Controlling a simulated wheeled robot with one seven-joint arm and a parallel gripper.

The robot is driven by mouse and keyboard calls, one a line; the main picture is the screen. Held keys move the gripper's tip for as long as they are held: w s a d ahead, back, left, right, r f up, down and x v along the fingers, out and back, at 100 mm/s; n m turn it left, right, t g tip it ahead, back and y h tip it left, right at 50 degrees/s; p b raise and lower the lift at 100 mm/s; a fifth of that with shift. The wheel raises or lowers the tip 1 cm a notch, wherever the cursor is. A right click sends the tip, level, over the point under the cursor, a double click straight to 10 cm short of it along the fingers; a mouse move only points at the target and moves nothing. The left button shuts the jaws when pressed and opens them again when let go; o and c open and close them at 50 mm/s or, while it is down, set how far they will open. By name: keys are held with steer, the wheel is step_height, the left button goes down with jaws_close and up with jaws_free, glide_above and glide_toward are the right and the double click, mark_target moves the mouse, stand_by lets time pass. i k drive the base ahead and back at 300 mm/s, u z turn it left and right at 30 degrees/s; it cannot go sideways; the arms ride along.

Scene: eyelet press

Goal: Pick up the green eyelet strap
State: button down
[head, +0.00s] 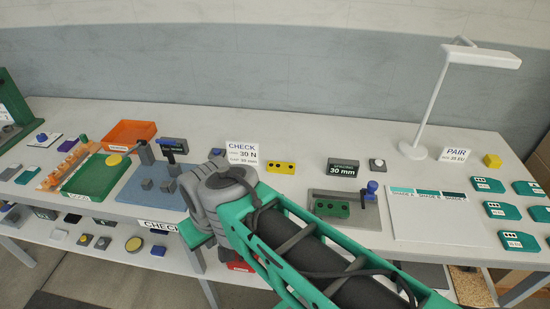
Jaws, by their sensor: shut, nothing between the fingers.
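The green eyelet strap (332,208) lies flat on a grey fixture plate (364,221) right of the table's middle. Dark round holes show in its face. My green and grey arm crosses the lower middle of the head view, and its grey joint is left of the strap, apart from it in the picture. My gripper does not show in this view; I cannot tell where its fingers are.
A blue-topped knob (371,189) stands at the plate's right. A yellow strap (281,167) and a "30 mm" block (342,168) lie behind. A white board (440,222) and several teal labelled pieces are to the right. A blue fixture base (140,184) is left.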

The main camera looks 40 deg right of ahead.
mark_target(322, 207)
steer(key=z, duration=1.1)
steer(key=k, duration=0.1)
steer(key=z, duration=0.8)
steer(key=i, duration=0.3)
steer(key=u, duration=0.95)
steer(key=k, duration=0.45)
steer(key=z, duration=0.6)
steer(key=i, duration=0.3)
steer(key=z, duration=0.05)
